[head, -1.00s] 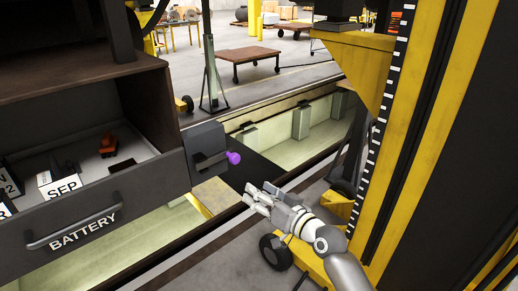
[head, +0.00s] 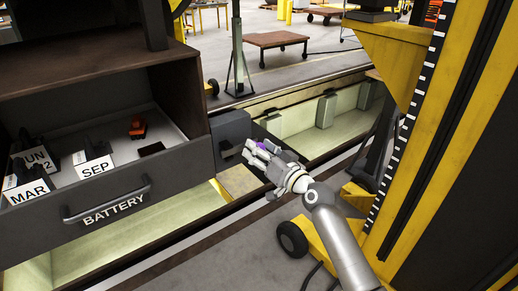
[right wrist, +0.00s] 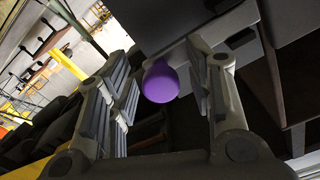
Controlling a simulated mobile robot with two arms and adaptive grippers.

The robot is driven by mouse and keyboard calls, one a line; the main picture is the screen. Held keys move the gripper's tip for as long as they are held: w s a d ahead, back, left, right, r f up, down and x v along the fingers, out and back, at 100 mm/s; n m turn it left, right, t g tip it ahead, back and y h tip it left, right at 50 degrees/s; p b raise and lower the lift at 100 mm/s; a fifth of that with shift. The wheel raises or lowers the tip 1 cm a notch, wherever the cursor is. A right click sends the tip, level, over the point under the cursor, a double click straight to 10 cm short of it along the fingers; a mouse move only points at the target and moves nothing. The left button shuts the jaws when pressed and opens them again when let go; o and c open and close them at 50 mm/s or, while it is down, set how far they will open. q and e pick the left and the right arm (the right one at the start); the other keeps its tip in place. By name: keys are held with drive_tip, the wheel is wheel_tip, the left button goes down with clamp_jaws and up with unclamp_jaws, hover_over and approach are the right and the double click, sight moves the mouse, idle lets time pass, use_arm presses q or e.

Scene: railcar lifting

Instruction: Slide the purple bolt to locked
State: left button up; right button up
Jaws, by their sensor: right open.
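The purple bolt (right wrist: 160,82) has a round purple knob, which shows between the open fingers of my right gripper (right wrist: 163,92) in the right wrist view. In the head view only a bit of the purple bolt (head: 262,147) shows, behind and between the fingers of my right gripper (head: 252,150). The bolt sits on a dark grey latch block (head: 232,128) at the right end of the drawer front. I cannot tell whether the fingers touch the knob. My left gripper is not in view.
An open drawer (head: 150,198) marked BATTERY holds date-labelled blocks and a small orange item (head: 137,128). A lit pit (head: 330,135) lies behind my right gripper. A yellow column (head: 440,140) with a toothed strip stands on the right. A cart (head: 277,42) stands farther back.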

sight(238, 152)
drive_tip(key=shift+w+a, duration=0.15)
drive_tip(key=shift+w, duration=0.1)
drive_tip(key=shift+c, duration=0.5)
clamp_jaws()
drive_tip(key=s+a+p, duration=0.2)
drive_tip(key=a, duration=0.1)
drive_tip(key=shift+s+a, duration=0.25)
drive_tip(key=shift+s, duration=0.1)
drive_tip(key=shift+s+a+p, duration=0.15)
drive_tip(key=shift+a+p, duration=0.1)
drive_tip(key=shift+p, duration=0.05)
drive_tip(key=shift+f, duration=0.1)
